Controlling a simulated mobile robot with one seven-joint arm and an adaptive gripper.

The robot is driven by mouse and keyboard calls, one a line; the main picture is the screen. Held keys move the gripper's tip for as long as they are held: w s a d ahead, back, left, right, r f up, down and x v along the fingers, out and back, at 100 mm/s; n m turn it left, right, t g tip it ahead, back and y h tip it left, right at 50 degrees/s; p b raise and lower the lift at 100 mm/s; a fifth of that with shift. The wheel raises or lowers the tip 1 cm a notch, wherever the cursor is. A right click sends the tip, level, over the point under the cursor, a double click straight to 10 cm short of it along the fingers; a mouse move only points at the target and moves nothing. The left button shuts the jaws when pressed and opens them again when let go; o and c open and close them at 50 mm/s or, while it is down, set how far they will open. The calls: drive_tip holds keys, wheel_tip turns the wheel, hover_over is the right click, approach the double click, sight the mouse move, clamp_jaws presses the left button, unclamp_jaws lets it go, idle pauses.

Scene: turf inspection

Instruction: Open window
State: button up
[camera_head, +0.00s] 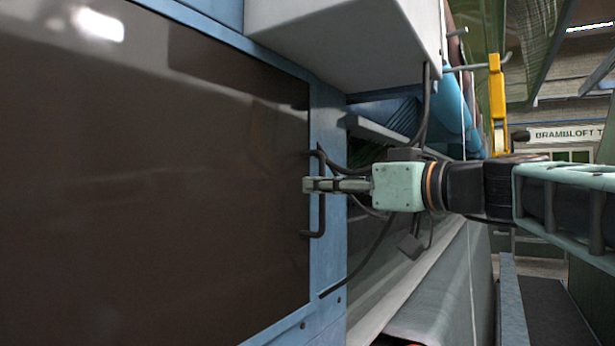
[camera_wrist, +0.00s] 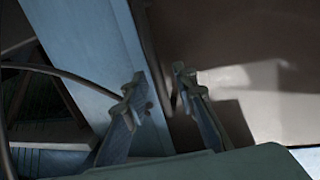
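The window (camera_head: 150,180) is a large dark pane at the left of the head view, lying flush in a light blue frame (camera_head: 328,125); it seems closed. A black upright bar handle (camera_head: 320,222) stands at the pane's right edge. My gripper (camera_head: 308,185) reaches in from the right, with its fingers level at the middle of the handle. In the wrist view, the fingertips (camera_wrist: 158,88) are apart, and the dark handle bar (camera_wrist: 152,50) runs down between them. Gaps show beside the bar, so the gripper looks open around it. The pane (camera_wrist: 240,35) fills the right of that view.
A pale box (camera_head: 345,40) juts out above the frame. Black cables (camera_head: 425,105) hang near my wrist, and one (camera_wrist: 55,70) crosses the wrist view's left. Blue rolls (camera_head: 455,100), a yellow bracket (camera_head: 497,105) and sheet material (camera_head: 435,290) lie behind my arm.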

drive_tip(key=shift+w+a, duration=0.45)
drive_tip(key=shift+w, duration=0.05)
clamp_jaws()
